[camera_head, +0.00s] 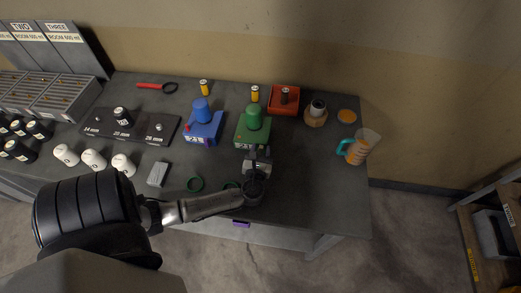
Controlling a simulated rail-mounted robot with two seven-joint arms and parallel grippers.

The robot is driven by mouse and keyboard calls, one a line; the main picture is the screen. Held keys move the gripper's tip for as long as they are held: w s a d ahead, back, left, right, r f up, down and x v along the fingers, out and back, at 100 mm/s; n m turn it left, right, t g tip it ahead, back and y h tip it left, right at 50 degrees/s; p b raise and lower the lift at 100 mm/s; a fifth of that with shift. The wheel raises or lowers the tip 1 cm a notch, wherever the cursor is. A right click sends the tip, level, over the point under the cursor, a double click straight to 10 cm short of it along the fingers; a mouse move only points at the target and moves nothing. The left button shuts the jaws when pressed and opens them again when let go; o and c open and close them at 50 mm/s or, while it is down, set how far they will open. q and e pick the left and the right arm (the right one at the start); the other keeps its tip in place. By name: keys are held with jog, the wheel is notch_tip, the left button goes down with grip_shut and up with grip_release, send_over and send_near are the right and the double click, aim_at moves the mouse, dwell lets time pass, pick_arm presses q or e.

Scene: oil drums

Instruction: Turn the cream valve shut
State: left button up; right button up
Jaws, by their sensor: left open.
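My left gripper (257,158) is open at the front of the green drum-like unit (252,128), near its base. Whether it touches the unit I cannot tell. My left arm comes in from the lower left and hides part of the table's front edge. I cannot clearly make out a cream valve. A tan round piece with a dark top (316,114) stands at the back right, apart from the gripper. My right gripper is not in view.
A blue unit (203,126) stands left of the green one, a red tray (284,101) behind right. A jug of orange liquid (358,149) stands at the table's right edge. White containers (94,160) and a grey block (158,174) lie left. The table's front right is clear.

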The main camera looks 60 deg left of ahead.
pick_arm(q)
jog(key=shift+c, duration=0.4)
grip_shut()
jog(key=shift+s+a+n, duration=0.1)
jog(key=shift+a+n, duration=0.05)
jog(key=shift+n, duration=0.65)
jog(key=shift+o, duration=0.4)
grip_release()
jog(key=v, duration=1.3)
jog(key=shift+b, duration=0.3)
jog(key=shift+s+d, duration=0.3)
jog(key=shift+d, duration=0.05)
